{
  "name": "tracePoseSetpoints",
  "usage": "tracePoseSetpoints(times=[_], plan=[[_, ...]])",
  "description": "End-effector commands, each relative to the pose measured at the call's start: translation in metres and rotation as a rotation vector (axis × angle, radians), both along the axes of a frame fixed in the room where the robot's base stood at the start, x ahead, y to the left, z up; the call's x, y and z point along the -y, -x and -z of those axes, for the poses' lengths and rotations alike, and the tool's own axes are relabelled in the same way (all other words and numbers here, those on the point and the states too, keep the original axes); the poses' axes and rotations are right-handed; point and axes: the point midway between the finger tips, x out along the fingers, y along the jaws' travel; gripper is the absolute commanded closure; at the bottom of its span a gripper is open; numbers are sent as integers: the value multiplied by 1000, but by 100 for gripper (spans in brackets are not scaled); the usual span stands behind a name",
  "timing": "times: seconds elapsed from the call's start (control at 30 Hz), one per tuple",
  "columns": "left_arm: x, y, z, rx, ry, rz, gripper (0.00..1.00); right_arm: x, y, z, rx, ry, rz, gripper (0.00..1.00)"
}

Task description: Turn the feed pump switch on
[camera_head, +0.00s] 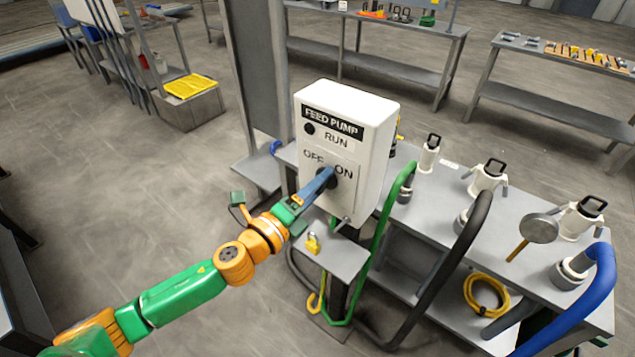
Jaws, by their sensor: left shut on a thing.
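The white feed pump box (378,130) stands upright on a post, labelled FEED PUMP, RUN, OFF and ON. A dark round lamp (309,129) sits beside RUN and looks unlit. The dark switch knob (333,183) is on the front face, below and between OFF and ON. My left gripper (328,175) reaches in from the lower left and is shut on the knob, its fingers covering much of it. The knob's exact angle is hard to tell. My right gripper is not in view.
A small grey shelf (345,262) with a yellow padlock (313,243) is below the box. To the right, a grey bench (450,185) carries white capped fittings (488,177) and a round-headed mallet (539,228). Green, black and blue hoses hang there.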

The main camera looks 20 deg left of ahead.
Motion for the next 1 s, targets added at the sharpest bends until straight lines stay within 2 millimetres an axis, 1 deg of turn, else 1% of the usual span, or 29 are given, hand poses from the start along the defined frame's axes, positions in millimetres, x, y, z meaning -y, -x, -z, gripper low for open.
tracePoseSetpoints(times=[0.03, 0.2, 0.5, 0.7, 1.0], plan=[[0, 0, -2, 16, -39, 0, 91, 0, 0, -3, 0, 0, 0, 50], [0, 0, -2, 65, -173, 0, 91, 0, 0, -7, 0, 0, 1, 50], [0, 0, -1, 128, -347, -1, 91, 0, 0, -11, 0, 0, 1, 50], [0, 0, -1, 151, -410, -1, 91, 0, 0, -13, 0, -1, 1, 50], [0, 0, -1, 163, -442, -1, 91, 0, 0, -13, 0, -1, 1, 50]])
